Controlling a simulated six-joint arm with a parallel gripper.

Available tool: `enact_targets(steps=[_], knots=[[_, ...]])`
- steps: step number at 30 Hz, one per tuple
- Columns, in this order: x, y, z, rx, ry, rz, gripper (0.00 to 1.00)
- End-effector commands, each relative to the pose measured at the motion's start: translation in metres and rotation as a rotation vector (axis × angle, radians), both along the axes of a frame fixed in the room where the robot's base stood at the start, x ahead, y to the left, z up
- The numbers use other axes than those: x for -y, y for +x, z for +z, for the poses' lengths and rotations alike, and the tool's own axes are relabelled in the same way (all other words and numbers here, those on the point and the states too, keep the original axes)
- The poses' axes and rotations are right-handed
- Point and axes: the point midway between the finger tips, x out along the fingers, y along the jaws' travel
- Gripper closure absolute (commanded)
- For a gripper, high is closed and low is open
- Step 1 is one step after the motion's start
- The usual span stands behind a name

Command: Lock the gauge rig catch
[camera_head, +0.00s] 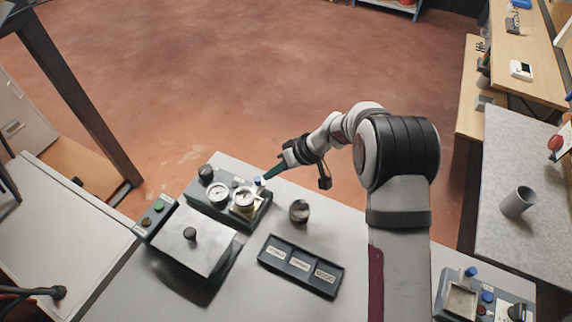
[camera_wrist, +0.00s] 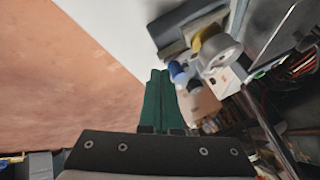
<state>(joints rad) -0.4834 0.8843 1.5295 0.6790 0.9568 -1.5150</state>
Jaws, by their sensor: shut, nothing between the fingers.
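The gauge rig (camera_head: 222,213) is a dark box on the light table, left of centre in the head view. It carries two round white gauges (camera_head: 218,193) and (camera_head: 243,198) and a black knob (camera_head: 206,172). A small blue-capped part (camera_head: 258,181), possibly the catch, stands at its right back corner. It seems to show in the wrist view as a blue knob (camera_wrist: 178,71). My gripper (camera_head: 266,178) has teal fingers, shut and empty, with tips close beside the blue cap. In the wrist view, the fingers (camera_wrist: 160,78) nearly reach it; contact cannot be told.
A button box (camera_head: 154,214) and a grey lidded box (camera_head: 190,252) stand left of the rig. A dark round pot (camera_head: 299,211) and a labelled tray (camera_head: 300,282) lie to the right. Another device (camera_head: 487,300) is at the lower right. Open floor lies behind the table.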

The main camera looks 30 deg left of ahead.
Motion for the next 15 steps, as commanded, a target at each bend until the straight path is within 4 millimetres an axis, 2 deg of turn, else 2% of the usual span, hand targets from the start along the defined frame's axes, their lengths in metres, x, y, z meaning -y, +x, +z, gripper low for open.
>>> enact_targets(steps=[11,15], knots=[[-0.002,-0.004,0.000,0.001,-0.001,0.000,1.00],[-0.006,-0.019,0.001,-0.002,0.000,0.001,1.00]])
